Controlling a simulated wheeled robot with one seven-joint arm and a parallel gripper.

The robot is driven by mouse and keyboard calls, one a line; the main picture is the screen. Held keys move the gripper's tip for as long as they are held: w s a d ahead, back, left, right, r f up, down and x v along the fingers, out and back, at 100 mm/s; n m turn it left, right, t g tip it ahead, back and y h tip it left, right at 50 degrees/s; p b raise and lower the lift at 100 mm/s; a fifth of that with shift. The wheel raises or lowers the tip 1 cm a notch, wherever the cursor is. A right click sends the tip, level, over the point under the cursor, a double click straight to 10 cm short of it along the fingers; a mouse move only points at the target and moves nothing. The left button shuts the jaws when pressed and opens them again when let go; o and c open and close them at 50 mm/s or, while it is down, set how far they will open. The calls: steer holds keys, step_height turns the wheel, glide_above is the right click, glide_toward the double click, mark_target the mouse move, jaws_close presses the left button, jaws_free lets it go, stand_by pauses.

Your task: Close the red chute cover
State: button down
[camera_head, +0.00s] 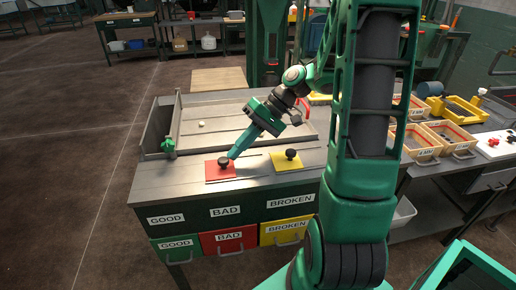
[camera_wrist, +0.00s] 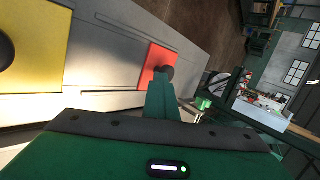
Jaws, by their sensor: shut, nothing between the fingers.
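The red chute cover (camera_head: 216,174) lies flat on the grey bench top, above the bin front marked BAD. Its dark round knob (camera_head: 223,161) stands up from it. My gripper (camera_head: 232,155) is shut and empty, with its green fingertips at the knob's right side; whether they touch it I cannot tell. In the wrist view the red cover (camera_wrist: 155,58) and knob (camera_wrist: 168,73) show just beyond my shut fingers (camera_wrist: 160,85), which hide part of the cover. I cannot tell how much of the chute opening lies under the cover.
A yellow cover (camera_head: 288,164) with a dark knob lies to the right of the red one. A raised-edge tray (camera_head: 215,117) holding a small pale object is behind. A green clamp-like part (camera_head: 168,148) stands at the left. Green, red and yellow bins are below the front edge.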

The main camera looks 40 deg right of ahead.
steer(key=shift+a, duration=0.25)
steer(key=d, duration=0.5)
steer(key=shift+s+r, duration=0.1)
steer(key=shift+s, duration=0.15)
steer(key=v, duration=0.9)
steer(key=shift+r, duration=0.15)
steer(key=s+f+m+h, duration=0.1)
steer(key=s+h, duration=0.3)
steer(key=s, duration=0.6)
steer(key=s+f+m+g+h, duration=0.1)
steer(key=s+h, duration=0.4)
steer(key=s, duration=0.6)
steer(key=f+m, duration=0.1)
steer(key=m, duration=0.1)
steer(key=shift+m, duration=0.4)
steer(key=shift+a, duration=0.1)
